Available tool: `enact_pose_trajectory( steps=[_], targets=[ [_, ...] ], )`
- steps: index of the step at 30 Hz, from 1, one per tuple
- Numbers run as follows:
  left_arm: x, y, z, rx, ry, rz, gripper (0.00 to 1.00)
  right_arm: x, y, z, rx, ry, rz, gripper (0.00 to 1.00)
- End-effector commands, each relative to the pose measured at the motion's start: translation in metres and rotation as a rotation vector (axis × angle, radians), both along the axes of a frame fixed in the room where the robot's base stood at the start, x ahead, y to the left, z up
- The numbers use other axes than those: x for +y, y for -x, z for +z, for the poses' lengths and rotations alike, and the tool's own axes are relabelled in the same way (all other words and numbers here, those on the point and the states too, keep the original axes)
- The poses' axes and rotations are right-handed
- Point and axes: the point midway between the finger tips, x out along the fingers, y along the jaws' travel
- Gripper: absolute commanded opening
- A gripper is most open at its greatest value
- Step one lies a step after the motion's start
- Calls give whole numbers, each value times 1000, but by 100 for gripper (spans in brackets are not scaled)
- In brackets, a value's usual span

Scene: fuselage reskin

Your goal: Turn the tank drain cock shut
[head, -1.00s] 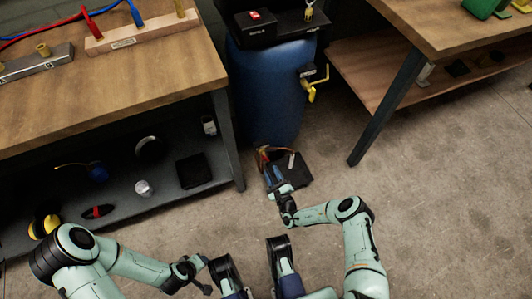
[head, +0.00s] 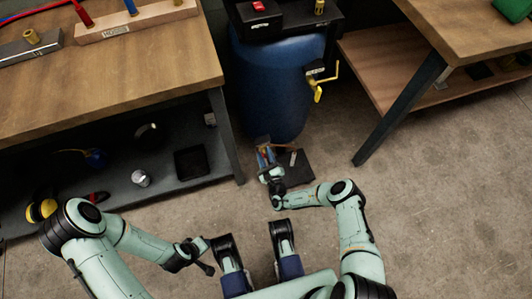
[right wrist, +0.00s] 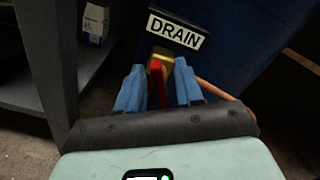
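The blue tank (head: 268,85) stands on the floor between the two benches. In the right wrist view a white DRAIN label (right wrist: 176,29) is on it, above a brass drain cock (right wrist: 163,58) with a red lever (right wrist: 155,84). My right gripper (head: 264,150) is low at the tank's foot. In the wrist view its blue fingers (right wrist: 158,78) are apart, one on each side of the red lever; contact cannot be made out. My left gripper (head: 209,258) is far from the tank, near my base, and its fingers are too small to judge.
A dark flat tray (head: 297,170) lies on the floor right of my right gripper. A copper-coloured pipe (right wrist: 218,93) runs beside the right finger. The left bench's lower shelf (head: 160,193) is close; floor at right is clear.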

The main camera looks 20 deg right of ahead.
Motion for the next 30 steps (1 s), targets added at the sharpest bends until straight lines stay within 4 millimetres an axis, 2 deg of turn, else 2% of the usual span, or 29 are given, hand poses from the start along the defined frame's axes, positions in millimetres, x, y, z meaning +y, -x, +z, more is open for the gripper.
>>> enact_pose_trajectory(
  steps=[6,7,10,20,30],
  targets=[
    [0,0,0,1,0,1,43,0,0,0,0,-1,0,36],
    [0,0,0,1,0,0,43,0,0,0,0,-1,0,33],
    [0,0,0,1,0,0,43,0,0,0,0,-1,0,0],
    [0,0,0,-1,0,0,43,0,0,0,0,-23,-1,0],
    [0,-2,2,-5,0,0,43,-1,0,0,7,-208,-1,0]
  ],
)
